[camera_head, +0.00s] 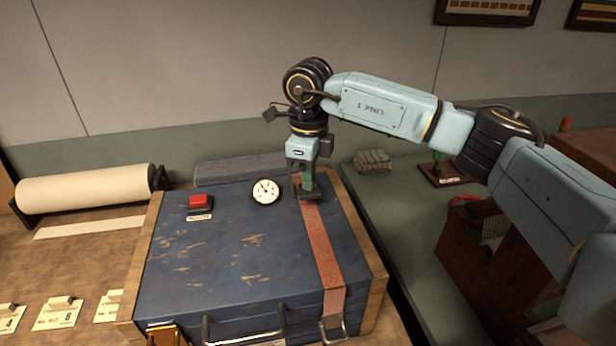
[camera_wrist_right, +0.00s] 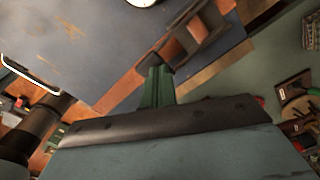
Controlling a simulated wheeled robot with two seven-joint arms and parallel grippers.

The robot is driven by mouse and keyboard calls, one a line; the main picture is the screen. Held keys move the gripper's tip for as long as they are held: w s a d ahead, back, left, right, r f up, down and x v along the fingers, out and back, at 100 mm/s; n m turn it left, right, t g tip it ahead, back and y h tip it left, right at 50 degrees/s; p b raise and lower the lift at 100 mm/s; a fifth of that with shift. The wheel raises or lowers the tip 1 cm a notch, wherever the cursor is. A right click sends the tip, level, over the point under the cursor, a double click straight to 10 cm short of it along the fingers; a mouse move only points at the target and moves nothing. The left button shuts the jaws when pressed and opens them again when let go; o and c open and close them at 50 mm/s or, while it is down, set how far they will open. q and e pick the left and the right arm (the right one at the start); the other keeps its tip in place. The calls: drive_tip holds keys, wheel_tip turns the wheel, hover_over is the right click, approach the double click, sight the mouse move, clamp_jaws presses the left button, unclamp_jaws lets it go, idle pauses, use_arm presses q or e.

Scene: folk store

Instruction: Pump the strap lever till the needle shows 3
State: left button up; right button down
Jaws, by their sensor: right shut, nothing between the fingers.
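A blue wooden case (camera_head: 200,260) lies on the bench, with a reddish-brown strap (camera_head: 321,245) running down its right side to a metal buckle at the front. A round white gauge (camera_head: 265,191) with a needle sits on the lid; its numbers are too small to read. A red button (camera_head: 200,201) on a dark base is left of the gauge. My right gripper (camera_head: 308,188) points down at the strap's far end, by a dark lever or ratchet piece. Its green fingers (camera_wrist_right: 157,88) are shut and empty; whether they touch the lever I cannot tell. My left gripper is not in view.
A paper roll (camera_head: 85,188) lies at the back left. Small numbered cards (camera_head: 58,312) lie at the front left. A grey rolled item (camera_head: 240,168) lies behind the case. A green counter (camera_head: 385,225) on the right holds a small stack (camera_head: 373,161).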

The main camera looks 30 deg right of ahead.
wheel_tip(320, 180, up, 8)
drive_tip(key=p, duration=0.5)
idle(0.7)
drive_tip(key=f+m+p, duration=0.1)
drive_tip(key=m+p, duration=0.1)
drive_tip(key=m, duration=0.2)
drive_tip(key=f+m+p, duration=0.1)
drive_tip(key=m+p, duration=0.1)
drive_tip(key=m, duration=0.2)
drive_tip(key=f+m+p, duration=0.2)
drive_tip(key=m, duration=0.2)
drive_tip(key=shift+w+d+p, duration=0.1)
drive_tip(key=shift+w+p, duration=0.2)
drive_tip(key=shift+p, duration=0.05)
idle(2.1)
